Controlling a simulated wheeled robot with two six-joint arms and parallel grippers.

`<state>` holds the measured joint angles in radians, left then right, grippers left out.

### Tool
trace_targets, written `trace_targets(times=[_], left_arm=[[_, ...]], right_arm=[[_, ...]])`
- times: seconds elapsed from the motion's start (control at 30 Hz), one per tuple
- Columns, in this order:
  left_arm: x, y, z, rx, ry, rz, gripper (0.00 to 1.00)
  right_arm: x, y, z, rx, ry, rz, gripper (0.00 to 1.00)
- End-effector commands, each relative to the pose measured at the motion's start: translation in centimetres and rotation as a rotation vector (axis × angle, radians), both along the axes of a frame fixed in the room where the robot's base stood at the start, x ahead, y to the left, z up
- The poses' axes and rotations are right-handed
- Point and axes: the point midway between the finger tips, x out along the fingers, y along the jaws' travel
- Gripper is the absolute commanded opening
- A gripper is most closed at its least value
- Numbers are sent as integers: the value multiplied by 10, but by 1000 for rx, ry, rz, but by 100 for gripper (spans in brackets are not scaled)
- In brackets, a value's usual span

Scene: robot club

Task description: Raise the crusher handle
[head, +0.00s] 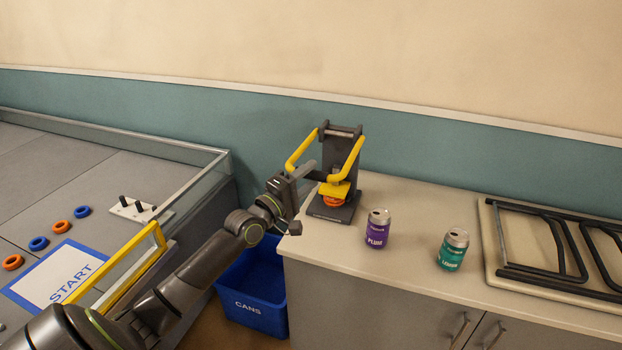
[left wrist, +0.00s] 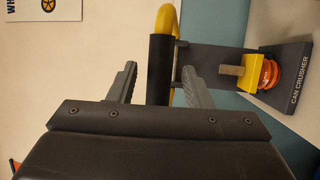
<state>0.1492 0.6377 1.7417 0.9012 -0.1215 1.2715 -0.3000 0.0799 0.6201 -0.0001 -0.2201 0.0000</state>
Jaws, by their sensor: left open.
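The can crusher (head: 340,155) stands upright on the counter, with a dark column and base. Its yellow handle (head: 350,158) slopes down toward the front, with a dark grip bar at its lower end. A yellow press block (head: 333,189) sits low on a flattened orange piece (head: 334,201). My left gripper (head: 306,184) is open at the handle's lower end. In the left wrist view, the dark grip (left wrist: 160,70) lies between the open fingers of this gripper (left wrist: 159,78), with a gap on each side. My right gripper is in neither view.
A purple can (head: 377,230) and a green can (head: 452,249) stand on the counter (head: 410,270) right of the crusher. A dark frame (head: 560,245) lies farther right. A blue bin (head: 250,290) is below the counter's left end. A walled field (head: 60,185) fills the left.

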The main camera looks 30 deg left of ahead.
Motion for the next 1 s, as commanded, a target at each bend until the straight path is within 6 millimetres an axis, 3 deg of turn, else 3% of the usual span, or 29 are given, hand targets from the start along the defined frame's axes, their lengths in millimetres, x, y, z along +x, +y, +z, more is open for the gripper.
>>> trace_targets(times=[0.17,0.47,0.8,1.0], left_arm=[[11,-2,2,0,0,0,45],[12,-2,2,0,1,0,45],[12,-2,2,0,1,0,2],[12,-2,2,0,1,0,0]], right_arm=[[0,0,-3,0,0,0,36],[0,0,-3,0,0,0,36],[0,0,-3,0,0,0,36],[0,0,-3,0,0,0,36]])
